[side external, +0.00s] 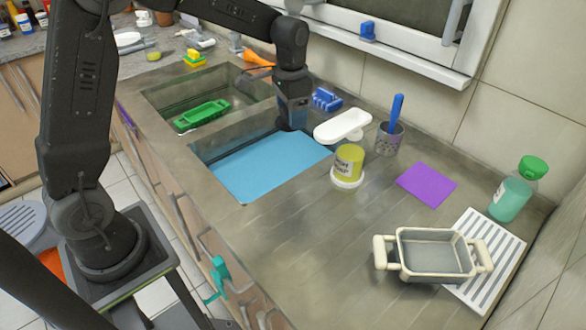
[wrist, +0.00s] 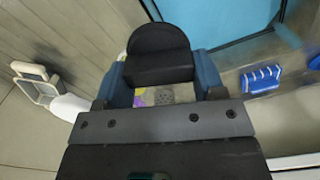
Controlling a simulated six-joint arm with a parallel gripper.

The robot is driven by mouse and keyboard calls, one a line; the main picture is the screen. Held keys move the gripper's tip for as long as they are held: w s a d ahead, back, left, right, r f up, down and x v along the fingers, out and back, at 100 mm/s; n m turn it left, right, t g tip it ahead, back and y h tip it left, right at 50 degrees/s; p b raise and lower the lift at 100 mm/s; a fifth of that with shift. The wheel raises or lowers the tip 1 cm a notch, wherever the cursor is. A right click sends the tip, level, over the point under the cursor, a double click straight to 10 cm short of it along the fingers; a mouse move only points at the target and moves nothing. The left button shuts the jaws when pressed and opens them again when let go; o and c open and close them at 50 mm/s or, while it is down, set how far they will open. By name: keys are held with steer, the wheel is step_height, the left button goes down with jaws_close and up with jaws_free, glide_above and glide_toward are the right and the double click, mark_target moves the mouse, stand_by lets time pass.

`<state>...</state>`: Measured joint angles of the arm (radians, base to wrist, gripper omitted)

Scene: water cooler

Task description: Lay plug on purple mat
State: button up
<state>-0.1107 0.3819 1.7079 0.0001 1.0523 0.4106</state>
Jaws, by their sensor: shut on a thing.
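The purple mat (side external: 427,185) lies flat and bare on the counter at right in the side external view. My gripper (side external: 292,122) points down at the back edge of the near sink basin, left of the mat and well away from it. In the wrist view my gripper (wrist: 162,82) has its blue fingers shut on a black, round-topped thing, which looks like the plug (wrist: 158,42). In the side external view the plug is hidden by the gripper or too dark to make out.
The near basin shows a flat blue surface (side external: 265,168). Between gripper and mat stand a white dish (side external: 342,126), a yellow pot (side external: 348,163) and a grey cup with a blue brush (side external: 389,140). A green-capped bottle (side external: 511,198) and a handled pan (side external: 435,255) stand beyond.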

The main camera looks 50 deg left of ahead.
step_height(320, 180, up, 11)
steer(key=shift+n, duration=0.7)
steer(key=d, duration=0.3)
steer(key=w+d, duration=0.1)
steer(key=d, duration=0.6)
steer(key=shift+w, duration=0.15)
steer(key=n, duration=0.2)
glide_above(357, 221)
step_height(357, 221, down, 24)
steer(key=shift+f, duration=0.1)
steer(key=o, duration=0.9)
steer(key=shift+f, duration=0.15)
